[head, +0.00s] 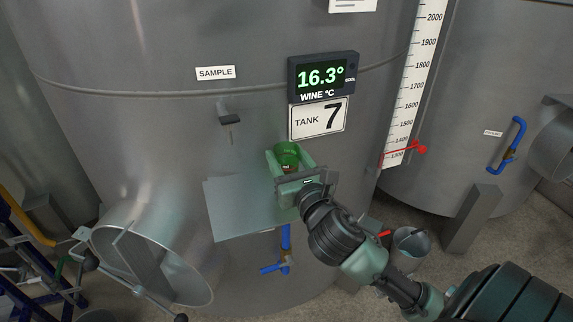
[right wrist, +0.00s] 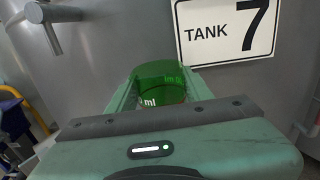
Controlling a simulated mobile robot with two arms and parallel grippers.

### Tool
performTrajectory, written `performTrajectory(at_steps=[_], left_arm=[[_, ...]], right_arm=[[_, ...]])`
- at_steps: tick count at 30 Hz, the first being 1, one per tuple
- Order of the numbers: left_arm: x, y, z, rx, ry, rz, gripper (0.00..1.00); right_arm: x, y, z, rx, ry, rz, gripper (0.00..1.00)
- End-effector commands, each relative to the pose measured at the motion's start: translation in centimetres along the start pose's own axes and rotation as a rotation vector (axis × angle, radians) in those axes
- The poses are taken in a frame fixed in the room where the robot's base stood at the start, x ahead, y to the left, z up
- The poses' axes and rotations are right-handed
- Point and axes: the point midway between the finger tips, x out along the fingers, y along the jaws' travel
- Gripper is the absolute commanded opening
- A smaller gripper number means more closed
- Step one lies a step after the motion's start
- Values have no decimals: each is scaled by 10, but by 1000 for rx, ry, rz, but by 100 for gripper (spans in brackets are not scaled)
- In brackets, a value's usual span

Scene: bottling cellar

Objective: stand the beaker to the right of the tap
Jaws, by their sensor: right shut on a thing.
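The green see-through beaker (head: 288,152) is upright between the fingers of my right gripper (head: 290,163), which is shut on it. White "ml" print shows on the beaker (right wrist: 162,82) in the right wrist view. The tap (head: 230,117) is a small grey spout on the tank wall under the SAMPLE label; it also shows at the upper left of the right wrist view (right wrist: 45,22). The beaker is to the right of the tap and lower, at the right end of a grey shelf (head: 235,212). I cannot tell if its base touches the shelf. My left gripper is not in view.
The shelf's left and middle are bare. A display (head: 323,76) and a TANK 7 plate (head: 319,119) are on the wall above the beaker. A blue-handled valve (head: 285,255) is below the shelf. A metal bucket (head: 410,246) stands at lower right.

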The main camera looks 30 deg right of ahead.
Motion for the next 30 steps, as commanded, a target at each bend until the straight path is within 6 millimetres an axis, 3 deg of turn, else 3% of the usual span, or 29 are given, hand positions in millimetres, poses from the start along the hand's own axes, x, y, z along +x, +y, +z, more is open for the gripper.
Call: performTrajectory(at_steps=[4,16,17,18,30], left_arm=[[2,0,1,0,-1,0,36],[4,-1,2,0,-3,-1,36],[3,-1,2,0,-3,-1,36],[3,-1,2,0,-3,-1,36],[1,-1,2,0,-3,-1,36]], right_arm=[[0,0,-19,1,2,0,1],[0,0,-23,-2,0,0,1],[0,0,-22,-1,0,0,59],[0,0,-22,-1,0,0,70],[0,0,-17,1,-1,1,72]])
